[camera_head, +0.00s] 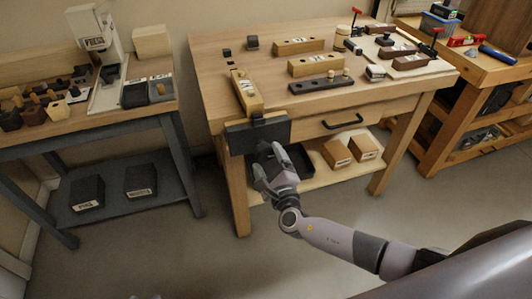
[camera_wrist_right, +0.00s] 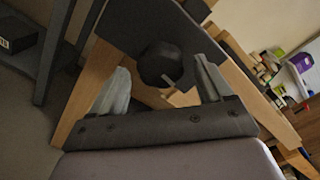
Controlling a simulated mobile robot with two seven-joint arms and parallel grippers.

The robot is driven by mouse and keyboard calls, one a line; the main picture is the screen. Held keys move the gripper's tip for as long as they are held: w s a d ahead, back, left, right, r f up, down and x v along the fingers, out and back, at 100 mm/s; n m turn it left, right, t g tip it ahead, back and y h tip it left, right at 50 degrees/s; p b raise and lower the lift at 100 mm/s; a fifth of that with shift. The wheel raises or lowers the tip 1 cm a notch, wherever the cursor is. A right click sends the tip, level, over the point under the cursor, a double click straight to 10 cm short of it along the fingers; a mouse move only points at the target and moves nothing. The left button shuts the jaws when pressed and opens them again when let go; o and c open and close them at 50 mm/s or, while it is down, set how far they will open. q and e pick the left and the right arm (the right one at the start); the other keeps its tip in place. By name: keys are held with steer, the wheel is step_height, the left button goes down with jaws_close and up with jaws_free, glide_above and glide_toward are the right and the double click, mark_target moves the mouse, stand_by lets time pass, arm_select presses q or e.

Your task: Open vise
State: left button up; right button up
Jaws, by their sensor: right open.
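The vise (camera_head: 258,135) is a dark grey jaw plate on the front left corner of the wooden workbench. A wooden bar (camera_head: 246,93) lies on the bench top behind it. My right gripper (camera_head: 266,167) is just below and in front of the plate. In the right wrist view my gripper (camera_wrist_right: 160,85) is open, its two pale fingers apart. A round black knob (camera_wrist_right: 160,64) shows between and beyond the fingers, in front of the grey plate (camera_wrist_right: 140,25). I cannot tell whether the fingers touch it. My left gripper is not in view.
The workbench (camera_head: 215,75) carries wooden blocks and small tools. A drawer with a black handle (camera_head: 343,122) is right of the vise. The shelf below holds a dark tray (camera_head: 296,160) and labelled boxes (camera_head: 336,153). A side table with a press (camera_head: 97,50) stands left.

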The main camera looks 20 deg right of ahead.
steer(key=s+p, duration=0.2)
steer(key=s, duration=0.3)
steer(key=shift+s+d, duration=0.1)
steer(key=shift+s, duration=0.25)
steer(key=w+m+b, duration=0.2)
steer(key=m+b, duration=0.2)
steer(key=m, duration=0.1)
steer(key=w+m+b, duration=0.2)
steer(key=m+b, duration=0.2)
steer(key=m, duration=0.2)
steer(key=w+m+b, duration=0.3)
steer(key=m+b, duration=0.2)
steer(key=shift+m, duration=0.4)
stand_by(0.4)
steer(key=c, duration=0.9)
